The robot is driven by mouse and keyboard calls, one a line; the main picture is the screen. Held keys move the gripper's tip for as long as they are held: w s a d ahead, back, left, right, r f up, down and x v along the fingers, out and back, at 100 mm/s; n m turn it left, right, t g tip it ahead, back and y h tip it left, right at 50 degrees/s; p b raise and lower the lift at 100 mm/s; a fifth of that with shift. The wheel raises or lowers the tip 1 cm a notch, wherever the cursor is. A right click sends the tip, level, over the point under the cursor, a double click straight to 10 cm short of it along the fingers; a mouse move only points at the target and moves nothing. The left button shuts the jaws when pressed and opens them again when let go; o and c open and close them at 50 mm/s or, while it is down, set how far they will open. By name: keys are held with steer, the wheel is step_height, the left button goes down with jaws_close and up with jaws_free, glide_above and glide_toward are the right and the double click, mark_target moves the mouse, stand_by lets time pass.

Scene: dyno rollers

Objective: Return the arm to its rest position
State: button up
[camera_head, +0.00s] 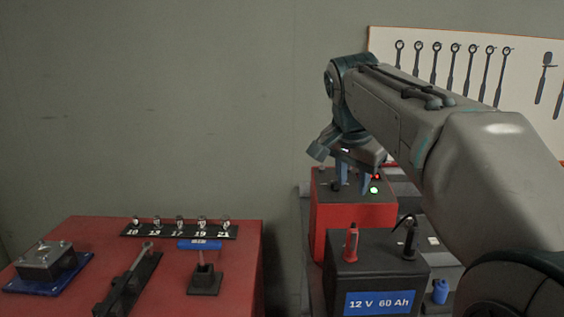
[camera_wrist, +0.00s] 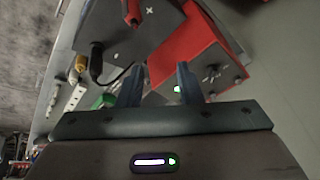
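My arm reaches in from the right of the head view, and my gripper (camera_head: 354,182) points down at the red box (camera_head: 350,214). In the wrist view my gripper (camera_wrist: 160,84) has its two blue-grey fingers apart, with nothing seen between them but the scene beyond. The red box (camera_wrist: 196,52) shows past the fingertips, with a lit green light on it. I cannot tell whether the fingers touch the box. Part of the box top is hidden behind the fingers.
A black battery (camera_head: 376,272) marked "12 V 60 Ah" stands in front of the red box with a red clamp (camera_head: 351,243) and a black clamp (camera_head: 408,238). A red bench (camera_head: 228,262) holds sockets (camera_head: 179,229) and a blue-handled tool (camera_head: 200,245). A wrench board (camera_head: 440,88) hangs behind my arm.

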steer(key=s+d+f+n+g+y, duration=0.1)
steer(key=s+f+n, duration=0.7)
steer(key=s+f, duration=1.3)
step_height(320, 180, down, 3)
steer(key=shift+d+r+n+y+p, duration=0.1)
steer(key=shift+d+n+y+p, duration=0.2)
steer(key=shift+n+y, duration=0.1)
